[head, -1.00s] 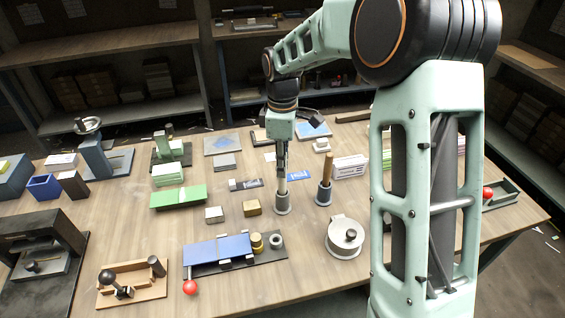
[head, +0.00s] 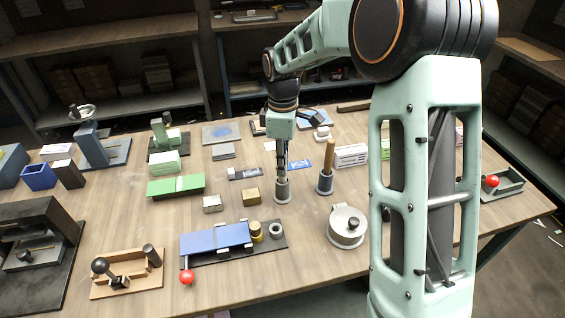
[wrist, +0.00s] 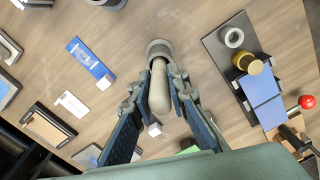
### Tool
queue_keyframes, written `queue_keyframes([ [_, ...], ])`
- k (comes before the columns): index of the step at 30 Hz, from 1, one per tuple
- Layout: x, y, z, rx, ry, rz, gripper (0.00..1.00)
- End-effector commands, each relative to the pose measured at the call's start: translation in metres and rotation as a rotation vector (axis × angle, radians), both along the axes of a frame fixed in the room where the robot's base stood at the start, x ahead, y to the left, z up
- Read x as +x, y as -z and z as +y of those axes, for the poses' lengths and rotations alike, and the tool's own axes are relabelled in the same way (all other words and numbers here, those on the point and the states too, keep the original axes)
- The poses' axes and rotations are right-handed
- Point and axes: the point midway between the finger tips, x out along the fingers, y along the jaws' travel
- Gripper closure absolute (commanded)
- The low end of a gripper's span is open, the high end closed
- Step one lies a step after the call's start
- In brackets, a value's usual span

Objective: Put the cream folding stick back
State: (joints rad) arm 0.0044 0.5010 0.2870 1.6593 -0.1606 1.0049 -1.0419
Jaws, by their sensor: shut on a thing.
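The cream folding stick (wrist: 158,88) is between the fingers of my gripper (wrist: 157,100), which is shut on it. In the head view my gripper (head: 282,172) points straight down above a small grey round holder (head: 282,190). In the wrist view the far end of the stick reaches the mouth of the holder (wrist: 158,46) and appears to be inside it. The holder's rim hides how deep the stick sits. In the head view my fingers mostly hide the stick, which looks upright.
A second grey holder with a wooden-handled tool (head: 327,170) stands close right. A round lidded metal pot (head: 346,227) is in front right. A brass block (head: 251,197) and the blue-topped device (head: 217,238) lie to the left and front. A blue card (wrist: 90,58) lies nearby.

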Motion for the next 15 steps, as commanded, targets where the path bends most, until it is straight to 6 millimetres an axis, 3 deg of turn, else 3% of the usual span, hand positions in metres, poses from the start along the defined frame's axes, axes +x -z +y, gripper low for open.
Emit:
queue_keyframes([
  [14, 0.0, 0.0106, -0.0001, 0.0, 0.0, 0.0, 1.0],
  [15, 0.0001, 0.0098, 0.0, 0.0, 0.0, 0.0, 0.82],
])
